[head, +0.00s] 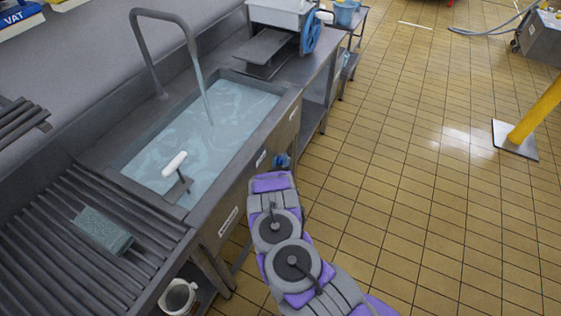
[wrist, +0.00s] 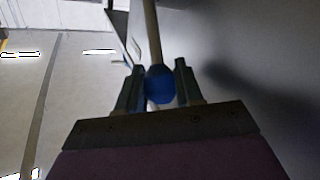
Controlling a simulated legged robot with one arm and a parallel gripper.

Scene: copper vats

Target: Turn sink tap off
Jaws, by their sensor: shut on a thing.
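The steel sink (head: 115,160) is full of water, and a thin stream falls from its tall curved tap spout (head: 190,45) into the basin. A small blue knob (head: 281,160) sits low at the sink's front side, just beyond the end of my arm. In the wrist view my gripper (wrist: 158,84) has one finger on each side of the blue knob (wrist: 160,84) and is shut on it. A pale pipe (wrist: 152,35) runs behind the knob. In the head view my fingers are mostly hidden by my arm.
A white-handled tool (head: 174,164) stands at the sink's near end. A green-grey sponge (head: 103,232) lies on the ribbed drainboard (head: 60,245). The tiled floor (head: 420,200) to the right is open, with a yellow post (head: 538,108) at the far right.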

